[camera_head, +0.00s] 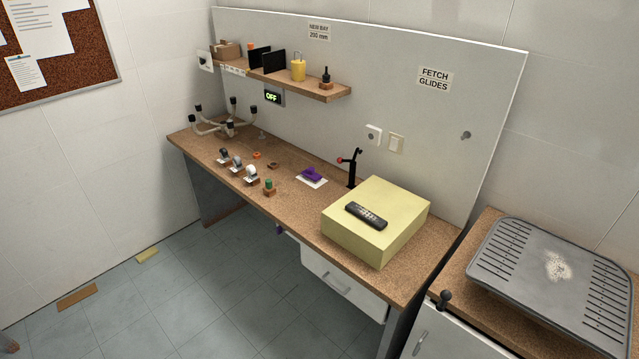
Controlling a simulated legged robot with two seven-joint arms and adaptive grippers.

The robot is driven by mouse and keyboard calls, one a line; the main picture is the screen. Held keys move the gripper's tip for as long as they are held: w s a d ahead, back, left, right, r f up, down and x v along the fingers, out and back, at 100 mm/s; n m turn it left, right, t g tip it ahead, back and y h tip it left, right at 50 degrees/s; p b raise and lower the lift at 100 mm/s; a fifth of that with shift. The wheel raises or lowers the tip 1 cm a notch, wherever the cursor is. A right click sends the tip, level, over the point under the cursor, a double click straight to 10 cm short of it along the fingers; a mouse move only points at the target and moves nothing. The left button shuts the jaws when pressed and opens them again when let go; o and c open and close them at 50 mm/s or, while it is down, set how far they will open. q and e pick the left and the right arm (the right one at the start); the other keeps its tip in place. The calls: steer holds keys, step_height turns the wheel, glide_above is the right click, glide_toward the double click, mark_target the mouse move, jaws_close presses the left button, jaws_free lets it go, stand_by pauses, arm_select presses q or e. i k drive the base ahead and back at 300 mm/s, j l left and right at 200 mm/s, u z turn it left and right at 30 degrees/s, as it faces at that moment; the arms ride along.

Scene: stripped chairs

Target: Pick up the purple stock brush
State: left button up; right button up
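A small purple object (312,174) lies on a white card (318,182) on the brown workbench, left of the yellow block. It may be the stock brush, but it is too small to make out bristles or a handle. Neither of my grippers is in view.
A yellow block (364,237) with a dark remote (367,215) on top stands on the bench's right. A black post with a red knob (341,161) rises behind the card. Several casters (237,164) and a chair base (229,124) stand left. The floor (200,300) is mostly clear.

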mark_target(310, 174)
steer(key=i+j, duration=0.2)
steer(key=i+j+z, duration=0.1)
steer(key=j, duration=0.3)
steer(key=i+j, duration=0.3)
steer(key=i+j+z, duration=0.15)
steer(key=j, duration=0.2)
steer(key=i+j, duration=0.2)
steer(key=j, duration=0.15)
steer(key=i+j+z, duration=0.1)
steer(key=j, duration=0.25)
steer(key=i+j, duration=0.25)
steer(key=j, duration=0.15)
steer(key=l+z, duration=0.05)
